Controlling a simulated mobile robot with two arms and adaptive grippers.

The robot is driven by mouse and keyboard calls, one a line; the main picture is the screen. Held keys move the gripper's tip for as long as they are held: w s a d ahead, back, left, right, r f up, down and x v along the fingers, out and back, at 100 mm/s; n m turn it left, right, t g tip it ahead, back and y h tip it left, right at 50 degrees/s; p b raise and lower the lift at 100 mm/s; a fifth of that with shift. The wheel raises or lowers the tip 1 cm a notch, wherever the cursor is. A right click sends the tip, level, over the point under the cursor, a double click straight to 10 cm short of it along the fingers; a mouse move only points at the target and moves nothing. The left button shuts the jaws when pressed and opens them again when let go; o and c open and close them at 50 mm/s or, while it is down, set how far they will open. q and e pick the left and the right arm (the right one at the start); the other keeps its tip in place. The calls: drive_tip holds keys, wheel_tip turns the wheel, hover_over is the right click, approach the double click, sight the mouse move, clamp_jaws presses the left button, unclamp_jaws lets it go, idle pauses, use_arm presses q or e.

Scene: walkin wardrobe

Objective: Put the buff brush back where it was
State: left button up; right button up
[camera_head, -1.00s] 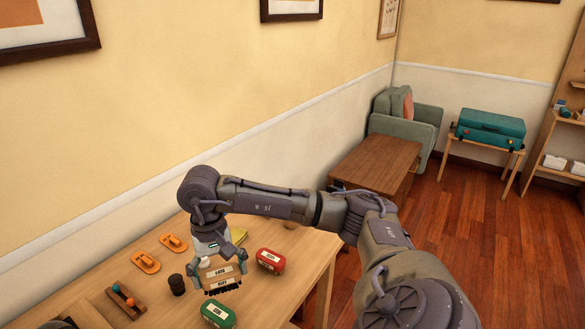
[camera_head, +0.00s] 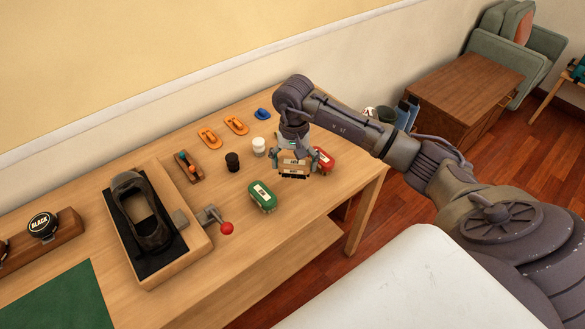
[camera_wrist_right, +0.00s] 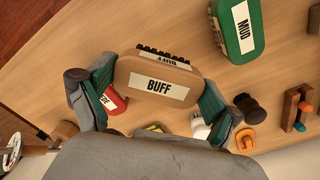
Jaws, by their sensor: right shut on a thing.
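The buff brush (camera_wrist_right: 157,80) is a tan block labelled BUFF with dark bristles, held between the fingers of my right gripper (camera_head: 292,163). In the head view the brush (camera_head: 293,168) hangs at the right part of the wooden table, between a green brush (camera_head: 263,197) and a red brush (camera_head: 323,159). The green brush reads MUD in the right wrist view (camera_wrist_right: 238,28). The red brush is partly hidden behind my right gripper. I cannot tell how high the buff brush is above the tabletop. My left gripper is out of view.
A black shoe (camera_head: 143,213) sits in a wooden stand with a red-knobbed lever (camera_head: 226,228). Black (camera_head: 232,162) and white (camera_head: 258,146) small jars, orange items (camera_head: 209,138) and a blue item (camera_head: 262,114) stand at the back. The table's front right edge is close.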

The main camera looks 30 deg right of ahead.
sight(292, 173)
drive_tip(key=shift+w+a+f, duration=0.1)
drive_tip(key=shift+w+f, duration=0.25)
drive_tip(key=shift+w, duration=0.1)
wheel_tip(292, 173, down, 3)
drive_tip(key=shift+f+p, duration=0.15)
drive_tip(key=shift+p, duration=0.45)
drive_tip(key=shift+f, duration=0.25)
drive_tip(key=shift+f, duration=0.1)
drive_tip(key=shift+f, duration=0.1)
drive_tip(key=o, duration=1)
